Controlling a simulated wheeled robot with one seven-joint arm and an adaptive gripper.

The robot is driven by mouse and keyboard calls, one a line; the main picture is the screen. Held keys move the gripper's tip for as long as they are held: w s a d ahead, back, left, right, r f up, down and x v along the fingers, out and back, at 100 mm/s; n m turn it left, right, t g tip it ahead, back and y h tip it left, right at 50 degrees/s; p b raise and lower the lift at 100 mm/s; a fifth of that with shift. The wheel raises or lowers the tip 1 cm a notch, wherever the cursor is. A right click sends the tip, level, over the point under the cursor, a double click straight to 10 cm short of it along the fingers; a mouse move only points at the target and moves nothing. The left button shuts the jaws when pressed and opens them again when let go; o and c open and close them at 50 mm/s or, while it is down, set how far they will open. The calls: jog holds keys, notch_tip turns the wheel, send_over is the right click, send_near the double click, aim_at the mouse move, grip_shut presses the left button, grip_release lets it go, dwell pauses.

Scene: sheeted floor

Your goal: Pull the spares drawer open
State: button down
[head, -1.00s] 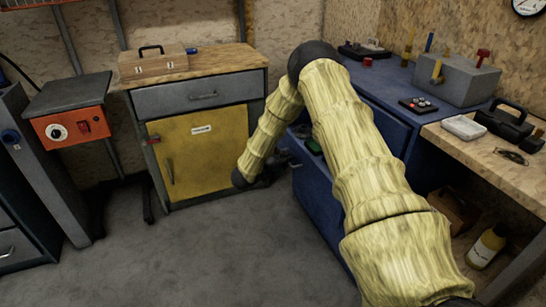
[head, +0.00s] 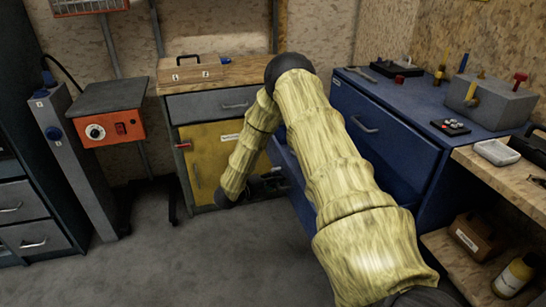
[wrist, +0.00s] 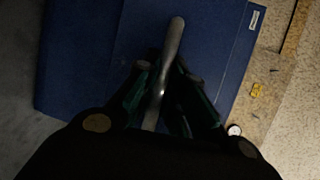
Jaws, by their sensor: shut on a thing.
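The blue cabinet (head: 385,150) stands right of centre in the head view, its upper drawer closed. A lower blue drawer (head: 297,197) stands out from its face, mostly hidden behind my arm. In the wrist view a blue front (wrist: 90,60) carries a pale metal bar handle (wrist: 174,38) and a small white label (wrist: 256,18), too blurred to read. My gripper (wrist: 162,72) is shut on this handle, one dark finger on each side. In the head view my gripper (head: 262,186) is small and dark beside the drawer, its fingers unclear.
A grey-and-yellow cabinet (head: 205,155) with a wooden box (head: 192,72) on top stands behind my arm. An orange-fronted unit (head: 115,131) is at the left. A wooden bench (head: 510,180) is at the right. Grey floor (head: 220,260) is clear in front.

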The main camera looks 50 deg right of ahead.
jog(key=shift+f, duration=0.1)
jog(key=c, duration=1.8)
grip_release()
jog(key=shift+o, duration=0.2)
jog(key=shift+a, duration=0.1)
jog(key=v, duration=1.1)
jog(key=shift+a, duration=0.4)
